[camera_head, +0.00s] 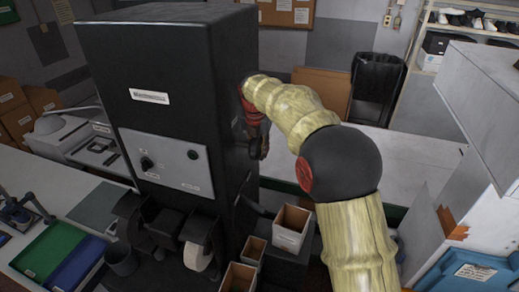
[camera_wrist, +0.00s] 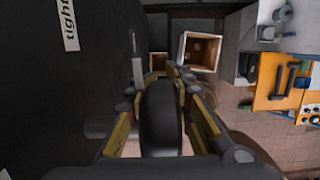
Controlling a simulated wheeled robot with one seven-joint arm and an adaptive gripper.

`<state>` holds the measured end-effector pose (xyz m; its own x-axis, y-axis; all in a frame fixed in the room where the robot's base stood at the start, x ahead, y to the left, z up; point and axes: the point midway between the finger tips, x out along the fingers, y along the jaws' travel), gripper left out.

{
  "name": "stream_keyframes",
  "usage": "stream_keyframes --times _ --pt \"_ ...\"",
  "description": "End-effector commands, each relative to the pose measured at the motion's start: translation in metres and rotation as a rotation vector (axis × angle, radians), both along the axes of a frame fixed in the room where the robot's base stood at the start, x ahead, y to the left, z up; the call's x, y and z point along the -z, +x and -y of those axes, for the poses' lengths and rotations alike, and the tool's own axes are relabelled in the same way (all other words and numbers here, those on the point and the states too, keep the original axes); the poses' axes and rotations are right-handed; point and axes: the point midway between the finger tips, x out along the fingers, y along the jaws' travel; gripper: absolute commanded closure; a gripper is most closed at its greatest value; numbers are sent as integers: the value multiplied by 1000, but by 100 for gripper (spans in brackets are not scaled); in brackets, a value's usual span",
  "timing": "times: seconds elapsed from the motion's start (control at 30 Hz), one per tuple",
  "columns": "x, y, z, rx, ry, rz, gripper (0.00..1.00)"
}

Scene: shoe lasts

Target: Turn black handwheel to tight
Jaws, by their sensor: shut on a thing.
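The black handwheel (camera_wrist: 160,122) shows edge-on in the middle of the wrist view, as a dark rounded rim. My gripper (camera_wrist: 163,92) is shut on it, with one yellowish finger on each side of the rim. A white label reading "tight" (camera_wrist: 68,22) is on the dark machine side at the upper left of that view. In the head view, my gripper (camera_head: 257,135) is at the right side of the tall black machine (camera_head: 170,60). The wheel is hard to tell apart from the gripper there, and its turned angle cannot be read.
Open boxes (camera_head: 291,228) stand low beside the machine; one box (camera_wrist: 199,51) also shows in the wrist view. A second pale label (camera_wrist: 138,72) is on the machine side. A grey cabinet (camera_head: 480,90) stands at the right. A black bin (camera_head: 376,85) is behind.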

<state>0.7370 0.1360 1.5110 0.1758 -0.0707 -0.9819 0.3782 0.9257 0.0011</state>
Motion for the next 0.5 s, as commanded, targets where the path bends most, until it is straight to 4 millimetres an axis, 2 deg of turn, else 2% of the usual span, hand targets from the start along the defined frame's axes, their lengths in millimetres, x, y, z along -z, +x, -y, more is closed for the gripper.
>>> stream_keyframes --times 0.5 --pt "1 -2 -1 1 24 -54 100"
